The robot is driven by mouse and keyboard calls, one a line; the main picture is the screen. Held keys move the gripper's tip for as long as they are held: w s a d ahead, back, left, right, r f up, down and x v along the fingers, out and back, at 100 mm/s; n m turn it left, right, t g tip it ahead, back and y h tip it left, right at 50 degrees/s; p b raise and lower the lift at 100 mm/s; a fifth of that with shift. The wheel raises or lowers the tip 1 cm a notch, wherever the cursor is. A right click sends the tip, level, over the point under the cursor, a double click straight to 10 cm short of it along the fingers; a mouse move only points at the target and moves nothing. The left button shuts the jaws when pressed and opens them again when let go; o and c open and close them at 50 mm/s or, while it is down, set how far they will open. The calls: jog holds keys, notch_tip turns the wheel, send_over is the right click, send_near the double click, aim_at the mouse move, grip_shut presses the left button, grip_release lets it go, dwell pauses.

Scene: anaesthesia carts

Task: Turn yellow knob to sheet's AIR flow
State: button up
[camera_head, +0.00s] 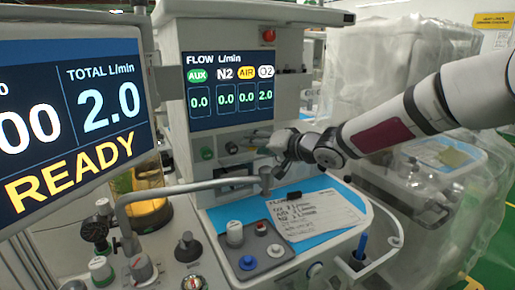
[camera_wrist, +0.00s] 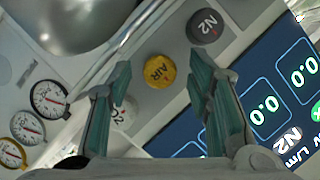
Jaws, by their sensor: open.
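The yellow knob marked AIR (camera_wrist: 159,71) sits on the grey panel in the wrist view, between the grey N2 knob (camera_wrist: 205,26) and the white O2 knob (camera_wrist: 122,113). My gripper (camera_wrist: 158,78) is open, its two green-padded fingers on either side of the yellow knob in the picture; I cannot tell whether they touch it. In the head view my gripper (camera_head: 276,148) is at the panel below the flow screen (camera_head: 228,90), and the yellow knob is hidden. The screen reads AIR 0.0 and O2 2.0. The white sheet (camera_head: 325,220) has handwritten flow lines; its numbers are too small to read surely.
A large monitor (camera_head: 72,100) reading READY and TOTAL 2.0 stands at the left. A grey rail (camera_head: 185,188) crosses in front of the blue worktop. Round gauges (camera_wrist: 48,98) lie left of the knobs in the wrist view. A plastic-covered cart (camera_head: 400,65) stands at the right.

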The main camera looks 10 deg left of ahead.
grip_shut()
jog(key=shift+n, duration=0.3)
